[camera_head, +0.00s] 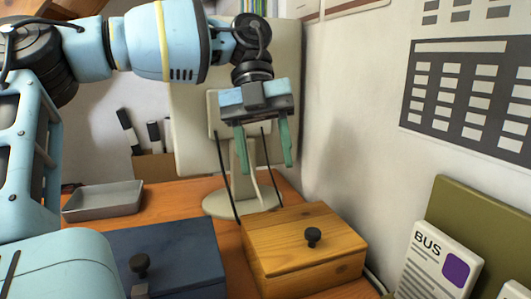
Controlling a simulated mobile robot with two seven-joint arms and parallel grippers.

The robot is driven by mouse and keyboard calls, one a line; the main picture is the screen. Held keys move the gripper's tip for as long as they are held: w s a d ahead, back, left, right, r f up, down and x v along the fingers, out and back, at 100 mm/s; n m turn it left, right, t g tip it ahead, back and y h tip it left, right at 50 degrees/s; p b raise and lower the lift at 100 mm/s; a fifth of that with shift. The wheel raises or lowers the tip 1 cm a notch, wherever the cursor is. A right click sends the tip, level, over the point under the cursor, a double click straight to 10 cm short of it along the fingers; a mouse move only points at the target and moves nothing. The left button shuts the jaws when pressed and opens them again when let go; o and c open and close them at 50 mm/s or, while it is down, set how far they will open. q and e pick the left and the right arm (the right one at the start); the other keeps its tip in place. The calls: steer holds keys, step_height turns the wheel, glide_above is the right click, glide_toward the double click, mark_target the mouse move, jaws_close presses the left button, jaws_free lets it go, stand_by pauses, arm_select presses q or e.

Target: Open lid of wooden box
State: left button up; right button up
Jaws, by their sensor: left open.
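The wooden box (303,275) stands on the orange-brown desk at the lower middle. My left gripper (264,168) is open, with two green fingers pointing down. It hangs above and behind the box, in front of the monitor stand, and appears apart from the lid. Nothing shows between the fingers. My right gripper is not in view.
A dark blue box (180,245) with a dark knob stands left of the wooden box. A grey tray (103,201) lies at the back left. A monitor stand (240,185) is behind. A BUS card (438,262) and olive board (480,225) stand at the right by the wall.

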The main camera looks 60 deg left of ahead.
arm_select(q)
steer(key=shift+w, duration=0.1)
stand_by(0.6)
steer(key=w+a+f+p, duration=0.1)
steer(key=w+a, duration=0.8)
steer(key=shift+w+a, duration=0.15)
steer(key=shift+a, duration=0.05)
steer(key=shift+f, duration=0.1)
stand_by(0.5)
